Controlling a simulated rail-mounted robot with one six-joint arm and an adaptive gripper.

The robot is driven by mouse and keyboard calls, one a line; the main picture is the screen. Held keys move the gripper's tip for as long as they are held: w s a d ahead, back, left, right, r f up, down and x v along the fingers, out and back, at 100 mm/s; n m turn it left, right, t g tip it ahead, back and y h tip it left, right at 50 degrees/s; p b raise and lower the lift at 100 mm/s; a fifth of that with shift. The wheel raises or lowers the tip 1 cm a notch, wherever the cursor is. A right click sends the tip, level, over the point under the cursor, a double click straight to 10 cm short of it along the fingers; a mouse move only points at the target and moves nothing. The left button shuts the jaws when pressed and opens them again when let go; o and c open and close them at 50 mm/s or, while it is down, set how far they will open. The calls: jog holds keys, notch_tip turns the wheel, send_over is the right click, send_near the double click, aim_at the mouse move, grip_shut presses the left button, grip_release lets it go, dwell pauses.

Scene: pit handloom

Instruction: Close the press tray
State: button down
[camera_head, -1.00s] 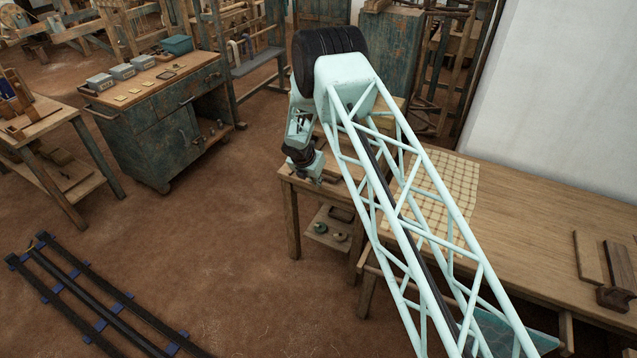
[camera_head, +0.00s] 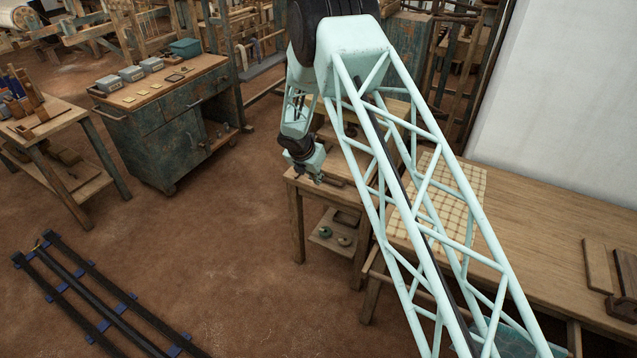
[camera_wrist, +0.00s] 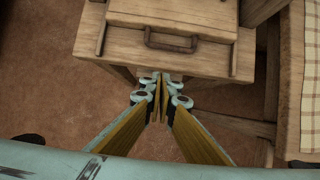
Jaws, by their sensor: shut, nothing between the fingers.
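The press tray (camera_wrist: 205,60) is a wooden board with a dark bar handle (camera_wrist: 178,42) near its front edge, at the top of the wrist view. An upper wooden part (camera_wrist: 175,12) lies behind the handle. My gripper (camera_wrist: 160,80) is shut and empty. Its fingertips appear just below the tray's front edge in the picture, near its middle; I cannot tell whether they touch. In the head view my gripper (camera_head: 319,180) is at the front left of the small wooden table (camera_head: 297,215), and my arm hides much of the press there.
A long table (camera_head: 540,205) with a checked cloth (camera_head: 470,185) is on the right. The small table has a lower shelf (camera_head: 328,240) holding small round things. A green cabinet (camera_head: 170,125) stands at the left.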

jog(key=shift+s+r, duration=0.25)
jog(key=shift+r, duration=0.2)
dwell(0.4)
